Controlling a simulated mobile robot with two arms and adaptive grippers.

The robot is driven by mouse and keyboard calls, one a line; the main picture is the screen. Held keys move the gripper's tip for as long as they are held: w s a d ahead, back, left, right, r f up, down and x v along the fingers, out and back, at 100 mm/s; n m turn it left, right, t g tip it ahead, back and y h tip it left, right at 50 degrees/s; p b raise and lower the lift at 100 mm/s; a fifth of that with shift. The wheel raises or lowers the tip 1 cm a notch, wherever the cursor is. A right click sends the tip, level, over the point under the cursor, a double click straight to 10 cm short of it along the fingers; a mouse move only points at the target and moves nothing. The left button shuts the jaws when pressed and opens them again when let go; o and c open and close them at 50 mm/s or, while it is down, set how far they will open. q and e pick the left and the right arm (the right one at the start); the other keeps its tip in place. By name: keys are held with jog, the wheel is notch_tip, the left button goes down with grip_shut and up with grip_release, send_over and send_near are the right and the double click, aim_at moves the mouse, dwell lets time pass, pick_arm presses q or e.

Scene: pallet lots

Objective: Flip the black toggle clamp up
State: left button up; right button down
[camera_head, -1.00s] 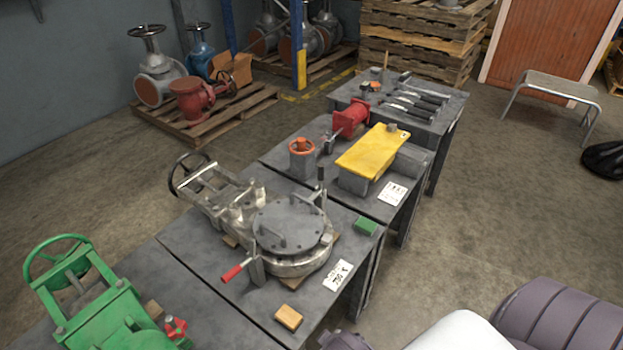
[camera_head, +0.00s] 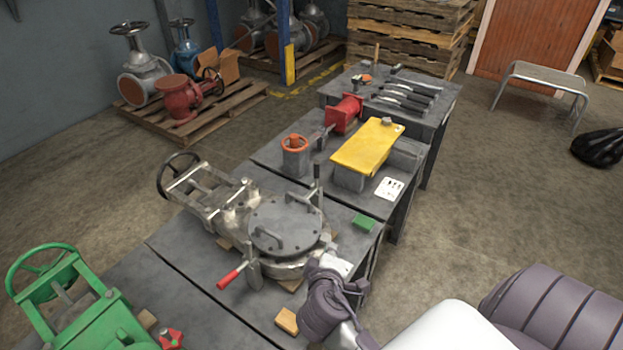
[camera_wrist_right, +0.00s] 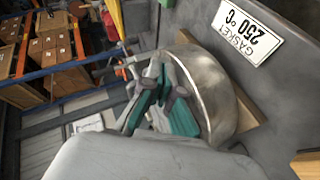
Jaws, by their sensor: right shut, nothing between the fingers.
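The black toggle clamp (camera_head: 316,185) is on the far right edge of the round grey cover (camera_head: 285,224) on the metal valve; its black handle stands upright. A second clamp with a red handle (camera_head: 230,278) is on the cover's near left edge, its handle pointing out left and low. My right gripper (camera_head: 323,262) is at the near right side of the valve, below and apart from the black handle. In the wrist view its teal-padded fingers (camera_wrist_right: 163,85) are shut and empty beside the curved metal flange (camera_wrist_right: 208,85). My left gripper is out of view.
A green block (camera_head: 363,222) lies to the right of the valve and a tan block (camera_head: 287,321) lies near the table's front edge. A green valve (camera_head: 75,300) stands at lower left.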

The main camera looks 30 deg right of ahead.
jog(key=w+r+n+t, duration=0.1)
jog(key=w, duration=0.1)
jog(key=w+a+r+n+t+h, duration=0.1)
jog(key=w+r+n+t, duration=0.1)
jog(key=w, duration=0.1)
jog(key=w+a+r+n+t, duration=0.1)
jog(key=w+r+n, duration=0.1)
jog(key=shift+w+a+t+h, duration=0.15)
jog(key=shift+w+t+h, duration=0.15)
jog(key=shift+t, duration=0.1)
jog(key=shift+w+a+r+n+t, duration=0.3)
jog(key=shift+w+r+n, duration=0.05)
jog(key=shift+n, duration=0.35)
jog(key=x, duration=1)
jog(key=shift+w+d, duration=0.1)
jog(key=shift+d, duration=0.05)
jog(key=shift+w+d+p, duration=0.2)
jog(key=shift+d+p, duration=0.3)
jog(key=shift+d, duration=0.75)
jog(key=shift+w+d, duration=0.1)
jog(key=shift+d, duration=0.55)
